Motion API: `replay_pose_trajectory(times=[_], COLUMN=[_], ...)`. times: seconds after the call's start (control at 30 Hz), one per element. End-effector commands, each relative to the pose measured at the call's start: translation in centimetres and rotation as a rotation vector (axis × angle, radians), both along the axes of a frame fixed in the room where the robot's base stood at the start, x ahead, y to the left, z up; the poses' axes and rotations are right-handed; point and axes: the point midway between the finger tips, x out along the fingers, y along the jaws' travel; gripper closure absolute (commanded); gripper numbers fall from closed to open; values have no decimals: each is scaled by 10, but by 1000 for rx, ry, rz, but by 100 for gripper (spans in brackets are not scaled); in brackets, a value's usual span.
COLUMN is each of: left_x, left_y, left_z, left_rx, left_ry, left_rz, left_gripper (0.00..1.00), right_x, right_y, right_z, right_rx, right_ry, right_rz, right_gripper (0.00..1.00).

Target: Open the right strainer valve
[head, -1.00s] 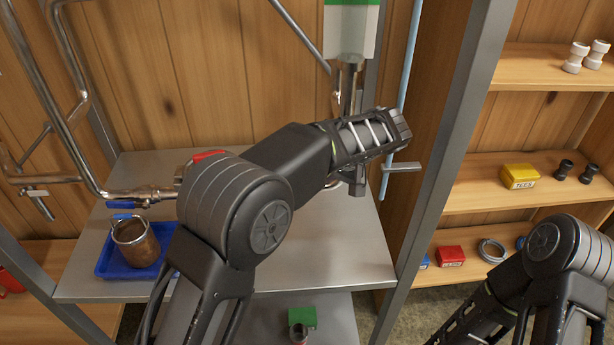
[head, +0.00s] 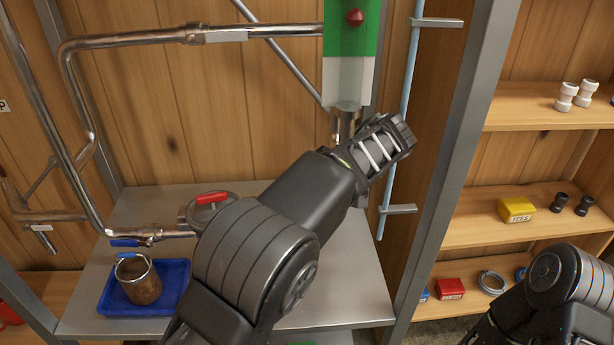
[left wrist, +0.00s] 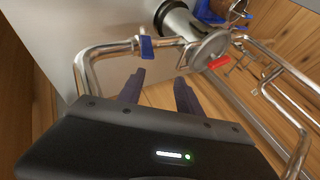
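In the left wrist view a blue lever valve (left wrist: 146,48) sits on a shiny pipe, its lever lying across the pipe. Beside it is the round metal strainer (left wrist: 207,48) with a red handle. My left gripper (left wrist: 158,90) is open and empty, its dark fingertips just short of the pipe, apart from the valve. In the head view the strainer's red handle (head: 211,198) shows left of my left arm, with another blue lever (head: 126,242) on its left. My right gripper is out of view.
A metal cup (head: 138,280) stands in a blue tray (head: 108,302) on the grey shelf (head: 160,202). A green and white panel (head: 349,75) hangs above.

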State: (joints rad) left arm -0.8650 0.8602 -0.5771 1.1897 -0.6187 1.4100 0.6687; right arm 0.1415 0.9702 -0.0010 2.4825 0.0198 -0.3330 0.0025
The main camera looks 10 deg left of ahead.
Motion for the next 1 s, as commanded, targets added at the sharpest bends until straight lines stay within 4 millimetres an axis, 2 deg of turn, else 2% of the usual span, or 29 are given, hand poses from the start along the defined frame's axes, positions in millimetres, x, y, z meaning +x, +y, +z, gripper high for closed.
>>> replay_pose_trajectory(times=[0.3, 0.6, 0.73, 0.87, 0.97, 1.0], left_x=[0, 0, 1, 4, 4, 1], left_y=[0, 0, 5, 36, 79, 100], left_z=[17, 18, 13, 8, 9, 9], left_rx=[1, 0, 1, -39, -120, -167], left_ry=[1, 1, 5, -5, -26, -37], left_rz=[0, 0, 8, 64, 136, 172], left_gripper=[58, 58, 69, 79, 88, 91], right_x=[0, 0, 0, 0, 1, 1], right_y=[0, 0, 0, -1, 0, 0], right_z=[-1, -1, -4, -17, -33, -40], right_rx=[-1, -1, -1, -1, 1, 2], right_ry=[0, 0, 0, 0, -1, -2], right_rz=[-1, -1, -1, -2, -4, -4], right_gripper=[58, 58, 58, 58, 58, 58])
